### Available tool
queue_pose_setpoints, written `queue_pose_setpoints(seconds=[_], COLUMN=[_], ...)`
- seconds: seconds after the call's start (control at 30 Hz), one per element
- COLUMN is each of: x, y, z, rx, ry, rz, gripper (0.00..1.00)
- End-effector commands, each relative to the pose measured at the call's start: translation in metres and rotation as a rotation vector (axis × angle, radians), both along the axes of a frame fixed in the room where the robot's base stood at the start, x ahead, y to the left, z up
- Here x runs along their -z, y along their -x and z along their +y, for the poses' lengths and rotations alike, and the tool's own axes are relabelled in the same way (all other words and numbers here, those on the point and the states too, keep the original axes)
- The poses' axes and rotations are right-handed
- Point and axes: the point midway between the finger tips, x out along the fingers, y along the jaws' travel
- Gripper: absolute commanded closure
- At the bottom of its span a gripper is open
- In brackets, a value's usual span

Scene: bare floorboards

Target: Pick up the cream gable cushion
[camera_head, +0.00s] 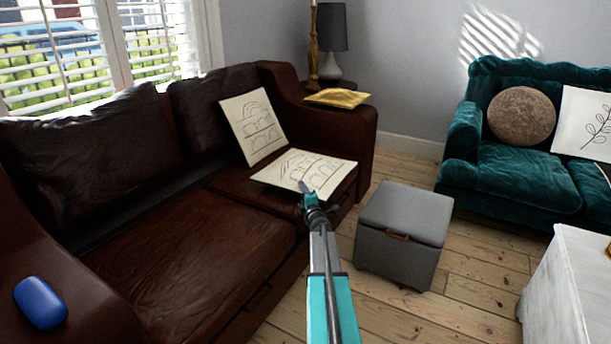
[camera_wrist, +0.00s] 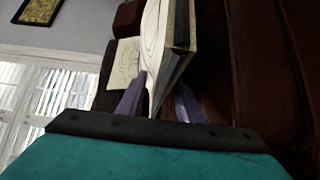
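Two cream cushions with dark line drawings of buildings are on the brown sofa. One cushion (camera_head: 318,168) lies on the right seat at the front; the other (camera_head: 254,127) leans against the backrest. I cannot tell from the drawings which is the gable one. My gripper (camera_head: 306,188) is at the front edge of the lying cushion. In the wrist view, the purple fingers of my gripper (camera_wrist: 160,98) stand apart, with the near corner of a cushion (camera_wrist: 157,50) between them. A dark gap shows between the right finger and the cushion. Another cream cushion (camera_wrist: 124,62) shows behind.
The brown leather sofa (camera_head: 220,225) has a yellow item (camera_head: 338,98) on its right arm and a blue object (camera_head: 40,303) on its left arm. A grey ottoman (camera_head: 402,235) stands close right of my arm. A teal sofa (camera_head: 520,178) and white table (camera_head: 565,290) are further right.

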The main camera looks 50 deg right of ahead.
Motion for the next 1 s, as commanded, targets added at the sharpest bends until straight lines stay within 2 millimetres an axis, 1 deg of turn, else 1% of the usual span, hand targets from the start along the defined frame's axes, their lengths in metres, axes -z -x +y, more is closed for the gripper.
queue_pose_setpoints(seconds=[0.1, 0.63, 0.8, 0.83, 1.0], x=[0.0001, -0.0001, -0.0001, -0.0001, -0.0017], y=[-0.0027, -0.0015, -0.0014, -0.0014, -0.0015], z=[-0.0017, -0.0023, -0.0026, -0.0026, -0.0025], rx=[0.000, 0.001, 0.002, 0.002, 0.000], ry=[0.000, 0.000, 0.000, 0.000, 0.002], rz=[0.000, 0.000, 0.000, 0.000, -0.002], gripper=[0.67, 0.67, 0.96, 1.00, 1.00])
